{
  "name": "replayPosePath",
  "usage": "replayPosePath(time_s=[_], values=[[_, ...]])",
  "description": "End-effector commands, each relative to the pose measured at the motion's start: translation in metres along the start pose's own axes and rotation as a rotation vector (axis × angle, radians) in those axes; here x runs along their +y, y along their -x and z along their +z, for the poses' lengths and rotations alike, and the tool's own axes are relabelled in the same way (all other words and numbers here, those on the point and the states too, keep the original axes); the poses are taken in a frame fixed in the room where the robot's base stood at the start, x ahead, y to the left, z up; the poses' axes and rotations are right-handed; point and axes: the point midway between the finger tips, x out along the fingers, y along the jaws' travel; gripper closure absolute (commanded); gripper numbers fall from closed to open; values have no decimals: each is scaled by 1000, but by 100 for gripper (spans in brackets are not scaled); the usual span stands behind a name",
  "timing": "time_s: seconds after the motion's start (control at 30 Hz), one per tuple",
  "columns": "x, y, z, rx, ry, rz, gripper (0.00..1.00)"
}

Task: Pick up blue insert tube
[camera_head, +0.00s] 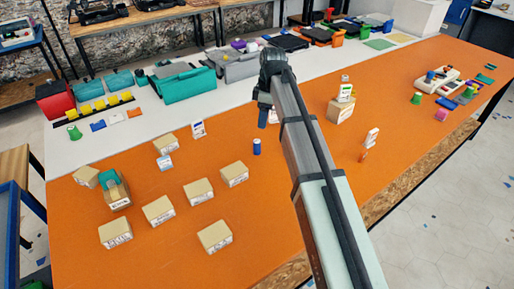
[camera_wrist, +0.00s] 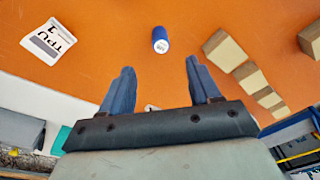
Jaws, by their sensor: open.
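The blue insert tube (camera_head: 257,147) stands on the orange table, a small blue cylinder with a white patch. In the wrist view the tube (camera_wrist: 160,40) appears ahead of my gripper, roughly between the lines of the two fingers but beyond their tips. My gripper (camera_wrist: 158,75) is open, with two blue fingers spread apart and nothing between them. In the head view my gripper (camera_head: 266,115) hangs over the table just up and to the right of the tube, apart from it; my arm hides part of it.
Several cardboard boxes (camera_head: 235,174) lie left of and below the tube. A white TPU card or box (camera_wrist: 48,40) is at the left in the wrist view. Another white-labelled item (camera_head: 198,129) stands left of my gripper. Bare orange table surrounds the tube.

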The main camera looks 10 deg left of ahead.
Motion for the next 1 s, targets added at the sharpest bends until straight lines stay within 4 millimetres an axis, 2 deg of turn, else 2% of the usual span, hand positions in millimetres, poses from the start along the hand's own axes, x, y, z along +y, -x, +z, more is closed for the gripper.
replayPosePath(time_s=[0.2,0.43,0.8,1.0], values=[[0,0,0,1,255,3,38],[0,-7,0,1,341,2,38],[0,-62,-1,1,341,1,38],[0,-82,-1,1,340,2,38]])
